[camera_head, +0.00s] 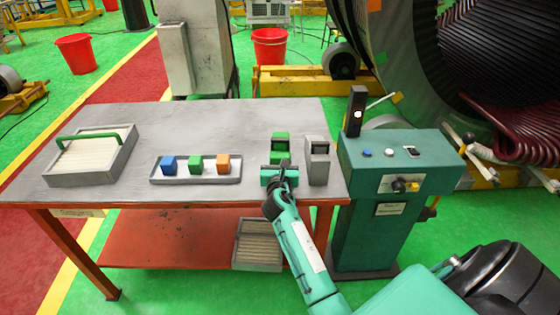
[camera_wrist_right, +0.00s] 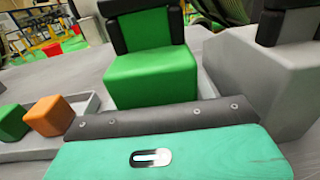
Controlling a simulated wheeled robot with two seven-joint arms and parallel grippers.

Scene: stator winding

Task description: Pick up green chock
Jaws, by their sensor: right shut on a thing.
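The green chock (camera_head: 281,155) stands upright on the grey table, with a black part at its top. It shows large in the right wrist view (camera_wrist_right: 150,75). My right gripper (camera_head: 279,168) is at the near side of the green chock and shut on it. The fingertips are hard to make out. In the wrist view, a teal and black part of my gripper fills the bottom. The chock appears at table level; I cannot tell whether it is lifted. My left gripper is not in view.
A grey chock (camera_head: 318,160) stands close on the right. A tray (camera_head: 195,181) with blue, green and orange cubes lies on the left. A grey box (camera_head: 95,175) with a green handle is at the far left. A teal control pedestal (camera_head: 365,215) stands beside the table's right edge.

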